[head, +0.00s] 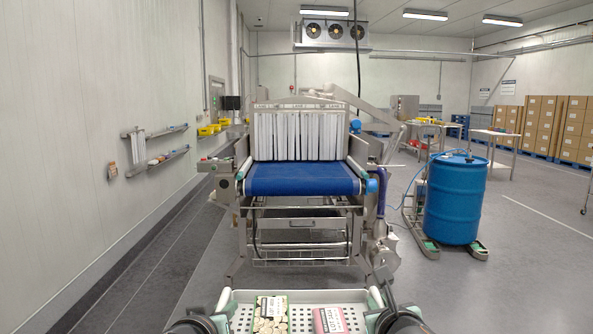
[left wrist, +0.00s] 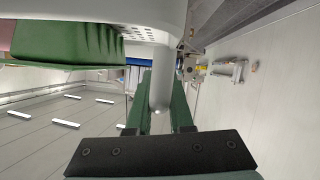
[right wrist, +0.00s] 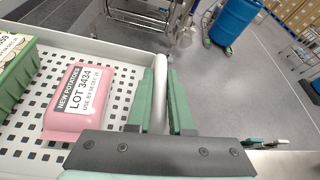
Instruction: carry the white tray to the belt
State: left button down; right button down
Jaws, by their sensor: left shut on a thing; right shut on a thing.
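The white tray (head: 298,297) is at the bottom of the head view, between my two arms. It has a perforated floor and holds a green pack (head: 270,315) and a pink pack (head: 329,320) labelled new potatoes. My left gripper (left wrist: 160,108) is shut on the tray's rim at its left end. My right gripper (right wrist: 160,100) is shut on the rim at its right end. The blue belt (head: 302,179) lies ahead on a steel conveyor, with white strip curtains (head: 298,135) hanging at its tunnel mouth. A stretch of floor separates tray and belt in the head view.
A blue drum (head: 456,200) stands on a low base right of the conveyor. Steel tables (head: 494,134) and stacked cartons (head: 545,122) are at the back right. Wall shelves (head: 155,150) line the left wall. The floor just ahead of the tray looks clear.

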aim_at(301, 172)
jog(key=i+j, duration=0.15)
jog(key=i, duration=0.55)
jog(key=i+l, duration=0.1)
jog(key=i, duration=0.6)
jog(key=i+l, duration=0.1)
jog(key=i, duration=0.6)
